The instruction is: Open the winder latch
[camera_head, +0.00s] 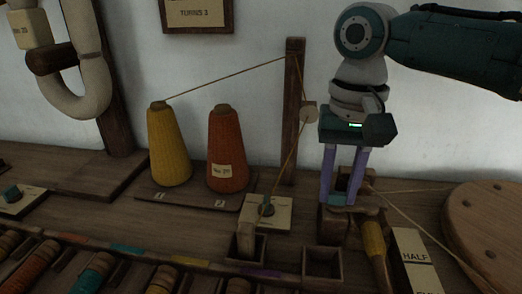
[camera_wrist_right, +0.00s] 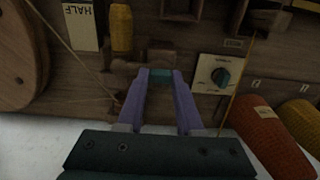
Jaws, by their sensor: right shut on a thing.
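My right gripper (camera_head: 339,198) reaches down from the upper right with its two purple fingers. It is shut on a small teal latch piece (camera_wrist_right: 160,76), seen between the fingertips in the right wrist view (camera_wrist_right: 161,73). The latch piece sits at the wooden winder (camera_head: 332,226), whose body is partly hidden behind the fingers. A yellow bobbin (camera_head: 374,240) stands out from the winder's right side and also shows in the wrist view (camera_wrist_right: 121,28). I cannot tell how far the latch is turned. My left gripper is not in view.
A dial plate (camera_head: 282,212) and two small open boxes, one of them (camera_head: 323,264), lie left of and before the winder. A HALF card (camera_head: 415,257) and a round wooden disc (camera_head: 492,222) are to its right. Yellow (camera_head: 168,150) and orange (camera_head: 227,150) cones and a post (camera_head: 291,120) stand behind.

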